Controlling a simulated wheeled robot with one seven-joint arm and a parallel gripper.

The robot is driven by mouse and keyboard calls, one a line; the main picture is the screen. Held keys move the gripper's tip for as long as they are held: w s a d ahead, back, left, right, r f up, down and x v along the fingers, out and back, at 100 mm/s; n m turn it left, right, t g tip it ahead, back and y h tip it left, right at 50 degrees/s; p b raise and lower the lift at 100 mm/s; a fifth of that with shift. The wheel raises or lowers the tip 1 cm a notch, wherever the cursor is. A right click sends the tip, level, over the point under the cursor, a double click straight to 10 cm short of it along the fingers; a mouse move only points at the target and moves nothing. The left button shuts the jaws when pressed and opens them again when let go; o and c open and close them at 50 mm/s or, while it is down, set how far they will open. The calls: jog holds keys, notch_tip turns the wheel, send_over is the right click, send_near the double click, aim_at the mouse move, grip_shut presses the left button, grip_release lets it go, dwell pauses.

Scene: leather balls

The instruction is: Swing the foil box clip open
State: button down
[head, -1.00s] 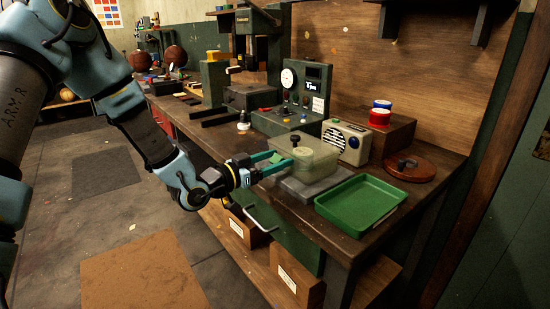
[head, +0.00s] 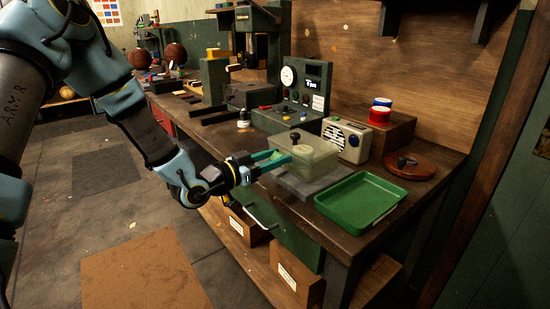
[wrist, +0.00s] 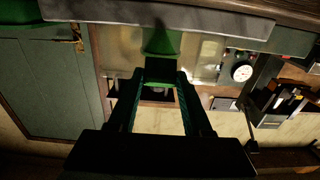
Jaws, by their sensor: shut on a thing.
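The foil box (head: 318,158) is a translucent pale box with a dark knob on its lid, on a grey slab on the bench. Its green clip (wrist: 161,42) is on the side facing my gripper and shows in the wrist view just beyond the fingertips. My gripper (head: 280,161) reaches in from the left at the box's near side. In the wrist view, its fingertips (wrist: 160,73) are shut on the clip. In the head view the fingers largely hide the clip.
A green tray (head: 362,203) lies right of the box near the bench edge. A cream radio (head: 346,140) stands behind the box, and a control panel box (head: 290,118) stands behind left. A round brown lid (head: 410,167) lies farther right.

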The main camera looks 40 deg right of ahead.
jog(key=shift+f, duration=0.15)
jog(key=shift+a+f+h+b, duration=0.1)
jog(key=shift+f+h+b, duration=0.2)
jog(key=shift+b, duration=0.9)
jog(key=f+h+b, duration=0.1)
jog(key=b, duration=0.3)
jog(key=shift+a+h+b, duration=0.1)
jog(key=shift+h+b, duration=0.25)
jog(key=shift+h, duration=0.05)
jog(key=h+b, duration=0.1)
jog(key=b, duration=0.2)
jog(key=h+b, duration=0.1)
jog(key=b, duration=0.2)
jog(key=shift+a+f+h+b, duration=0.1)
jog(key=shift+f+h+b, duration=0.15)
jog(key=shift+h+b, duration=0.35)
jog(key=shift+b, duration=0.45)
jog(key=shift+r+b, duration=0.15)
jog(key=shift+b, duration=0.15)
jog(key=shift+c, duration=2.4)
grip_release()
jog(key=shift+a, duration=0.1)
